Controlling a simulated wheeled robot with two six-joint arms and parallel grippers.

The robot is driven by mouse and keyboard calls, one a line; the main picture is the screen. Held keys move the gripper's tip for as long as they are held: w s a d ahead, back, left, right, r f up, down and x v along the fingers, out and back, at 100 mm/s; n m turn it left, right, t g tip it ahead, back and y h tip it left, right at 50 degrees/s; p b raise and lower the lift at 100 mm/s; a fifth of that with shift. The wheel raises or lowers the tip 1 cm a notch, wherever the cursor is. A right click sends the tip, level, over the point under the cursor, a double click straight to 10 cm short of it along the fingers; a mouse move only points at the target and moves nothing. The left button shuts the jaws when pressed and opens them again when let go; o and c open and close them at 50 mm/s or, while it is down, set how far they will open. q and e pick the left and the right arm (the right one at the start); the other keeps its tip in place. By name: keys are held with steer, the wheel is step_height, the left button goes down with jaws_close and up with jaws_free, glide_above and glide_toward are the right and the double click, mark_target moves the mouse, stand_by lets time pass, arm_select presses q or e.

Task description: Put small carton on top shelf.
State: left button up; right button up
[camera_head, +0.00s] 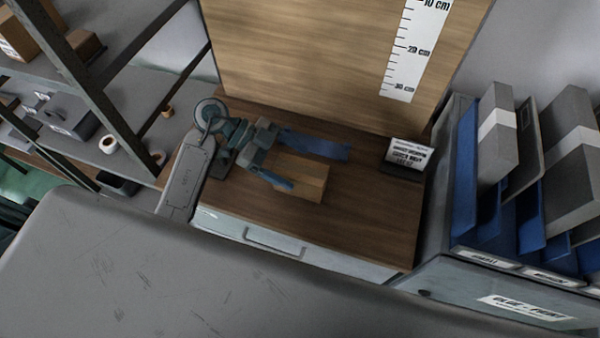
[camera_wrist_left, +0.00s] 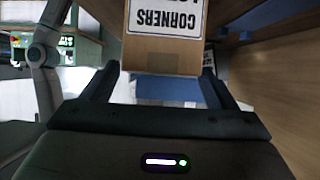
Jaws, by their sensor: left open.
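A small brown carton (camera_head: 305,176) sits on the dark wooden top of a drawer cabinet. In the left wrist view the carton (camera_wrist_left: 163,58) shows a white label with upside-down lettering, "CORNERS". My left gripper (camera_head: 284,165) reaches in from the left, beside the carton. Its two dark fingers stand apart with the carton between or just beyond their tips in the wrist view; I cannot tell whether they touch it. A flat blue piece (camera_head: 318,147) lies behind the carton. My right gripper is not in view.
A metal shelf rack (camera_head: 60,50) with boxes and rolls stands at the left. A small sign (camera_head: 408,155) is on the cabinet top. A ruler-marked board (camera_head: 330,50) rises behind. A rack of blue and grey panels (camera_head: 490,215) is at the right. The cabinet's front right top is clear.

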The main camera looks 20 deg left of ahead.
mark_target(300, 168)
arm_select(q)
steer(key=shift+p+x, duration=0.4)
steer(key=shift+x, duration=1.2)
steer(key=shift+c, duration=1.1)
steer(key=shift+r, duration=0.1)
steer(key=c, duration=1.1)
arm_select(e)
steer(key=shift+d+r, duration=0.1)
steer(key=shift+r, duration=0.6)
arm_select(q)
steer(key=shift+r, duration=0.1)
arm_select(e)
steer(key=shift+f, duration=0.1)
